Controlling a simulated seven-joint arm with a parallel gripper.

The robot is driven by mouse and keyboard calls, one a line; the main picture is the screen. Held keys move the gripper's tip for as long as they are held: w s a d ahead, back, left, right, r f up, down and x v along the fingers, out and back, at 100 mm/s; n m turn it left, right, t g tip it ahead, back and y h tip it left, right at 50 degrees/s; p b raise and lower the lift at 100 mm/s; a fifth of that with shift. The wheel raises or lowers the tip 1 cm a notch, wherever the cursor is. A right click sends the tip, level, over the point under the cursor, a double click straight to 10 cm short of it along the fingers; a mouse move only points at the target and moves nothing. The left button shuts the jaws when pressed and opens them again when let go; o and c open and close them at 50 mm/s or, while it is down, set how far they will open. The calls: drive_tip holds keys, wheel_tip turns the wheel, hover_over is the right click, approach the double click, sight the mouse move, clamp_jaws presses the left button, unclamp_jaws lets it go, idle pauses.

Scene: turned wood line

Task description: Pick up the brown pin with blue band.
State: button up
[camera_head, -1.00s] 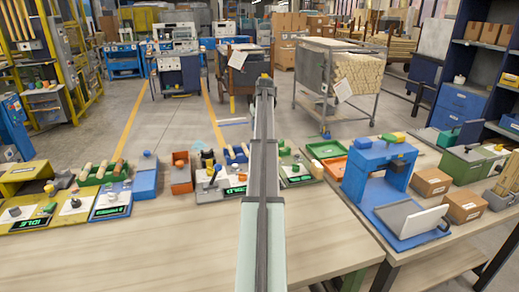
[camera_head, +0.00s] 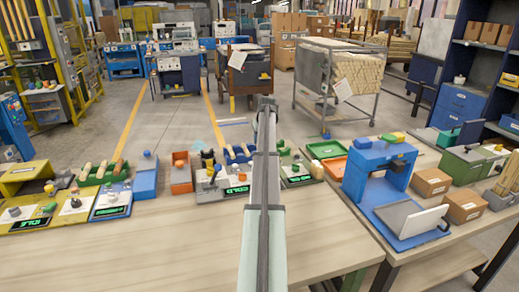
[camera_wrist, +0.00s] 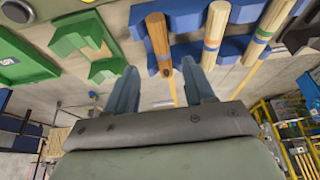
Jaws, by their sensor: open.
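The brown pin (camera_wrist: 157,35) is in the wrist view, with what looks like a thin blue band near its darker end. It rests on a blue holder (camera_wrist: 185,14). My gripper (camera_wrist: 160,82) is open, with its two blue-grey fingers apart. The pin's end shows in the gap between the fingertips. I cannot tell whether a finger touches it. In the head view the arm hides the gripper's fingers, and the pin cannot be made out there.
A green holder (camera_wrist: 85,35) is at left. In the head view, a blue press (camera_head: 380,170) stands right of my arm; the front table (camera_head: 130,250) is clear.

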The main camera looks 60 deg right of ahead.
drive_tip(key=x, duration=0.4)
drive_tip(key=shift+w+f, duration=0.25)
drive_tip(key=shift+f, duration=0.1)
clamp_jaws()
